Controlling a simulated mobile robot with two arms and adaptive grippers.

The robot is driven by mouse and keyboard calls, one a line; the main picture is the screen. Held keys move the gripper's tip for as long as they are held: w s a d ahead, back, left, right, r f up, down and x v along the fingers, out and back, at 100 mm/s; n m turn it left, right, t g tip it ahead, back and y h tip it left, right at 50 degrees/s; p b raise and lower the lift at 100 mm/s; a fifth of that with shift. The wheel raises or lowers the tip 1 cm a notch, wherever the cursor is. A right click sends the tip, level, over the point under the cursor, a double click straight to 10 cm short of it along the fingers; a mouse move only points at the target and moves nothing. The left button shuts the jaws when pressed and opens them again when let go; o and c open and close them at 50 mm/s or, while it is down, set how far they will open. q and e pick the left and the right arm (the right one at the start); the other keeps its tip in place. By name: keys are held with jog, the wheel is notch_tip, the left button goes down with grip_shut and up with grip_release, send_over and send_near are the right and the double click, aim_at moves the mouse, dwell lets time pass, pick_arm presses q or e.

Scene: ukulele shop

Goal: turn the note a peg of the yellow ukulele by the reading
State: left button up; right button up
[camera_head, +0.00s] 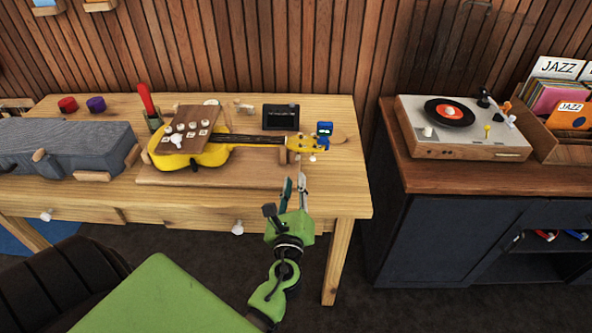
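The yellow ukulele (212,153) lies on a wooden board on the workbench, its dark neck pointing right. Its yellow headstock (306,147) has small light pegs, one at the near edge (312,158). I cannot tell which peg is note A. A small dark display (281,117) stands behind the neck; its text is too small to read. A blue block-like device (324,129) is by the headstock. My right gripper is out of view.
The board (230,176) lies on the wooden workbench (345,190). A grey case (65,145), red-handled tool (147,100) and small knobs are left. A dark cabinet with a turntable (465,128) and record bin stands right, across a gap. The bench's front right corner is clear.

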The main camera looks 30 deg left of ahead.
pick_arm(q)
jog(key=shift+v, duration=1.45)
